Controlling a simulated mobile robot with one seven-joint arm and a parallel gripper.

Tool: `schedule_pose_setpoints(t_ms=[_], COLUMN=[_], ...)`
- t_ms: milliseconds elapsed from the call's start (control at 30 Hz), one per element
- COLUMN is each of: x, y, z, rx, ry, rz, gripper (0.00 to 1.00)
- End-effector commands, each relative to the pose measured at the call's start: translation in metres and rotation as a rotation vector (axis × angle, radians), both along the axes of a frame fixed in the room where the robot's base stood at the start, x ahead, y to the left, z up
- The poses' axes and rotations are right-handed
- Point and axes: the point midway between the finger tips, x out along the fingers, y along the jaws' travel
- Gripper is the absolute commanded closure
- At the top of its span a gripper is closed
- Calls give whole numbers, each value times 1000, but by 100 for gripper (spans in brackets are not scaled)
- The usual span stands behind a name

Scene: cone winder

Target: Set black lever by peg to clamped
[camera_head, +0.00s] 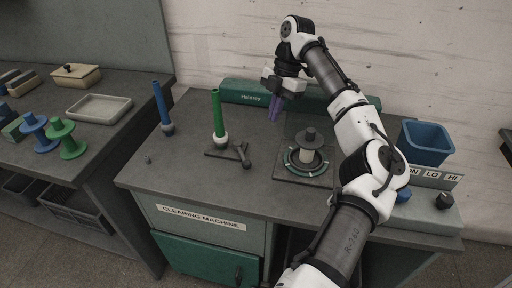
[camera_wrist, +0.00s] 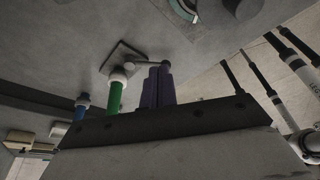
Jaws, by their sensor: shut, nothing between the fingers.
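The black lever (camera_head: 243,155) sits on a dark base plate beside the green peg (camera_head: 218,115) on the bench top. Its arm points toward the bench's front edge, with a knob at its end. I cannot tell which setting it is in. In the wrist view the lever (camera_wrist: 148,65) shows as a short bar next to the green peg (camera_wrist: 115,96), partly behind my fingers. My gripper (camera_head: 274,108), with purple fingers, is shut and empty. It hangs above the back of the bench, right of the green peg and apart from the lever. The fingers also show in the wrist view (camera_wrist: 157,86).
A blue peg (camera_head: 162,108) stands left of the green one. A round spindle (camera_head: 308,150) on a plate is to the right. A green "Holdrey" box (camera_head: 245,92) lies behind. A blue bin (camera_head: 425,143) and a control panel (camera_head: 430,178) are at the right.

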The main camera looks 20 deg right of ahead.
Motion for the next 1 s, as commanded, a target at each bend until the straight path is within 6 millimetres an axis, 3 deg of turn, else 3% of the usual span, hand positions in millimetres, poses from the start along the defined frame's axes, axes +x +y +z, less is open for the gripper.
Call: schedule_pose_setpoints(t_ms=[167,600,800,1000], x=[-1,-12,-22,-26], y=[3,28,52,63], z=[-12,-94,-99,-103], rx=[1,1,-2,-1], ry=[0,1,0,0], rz=[0,0,1,-3], gripper=[100,100,100,100])
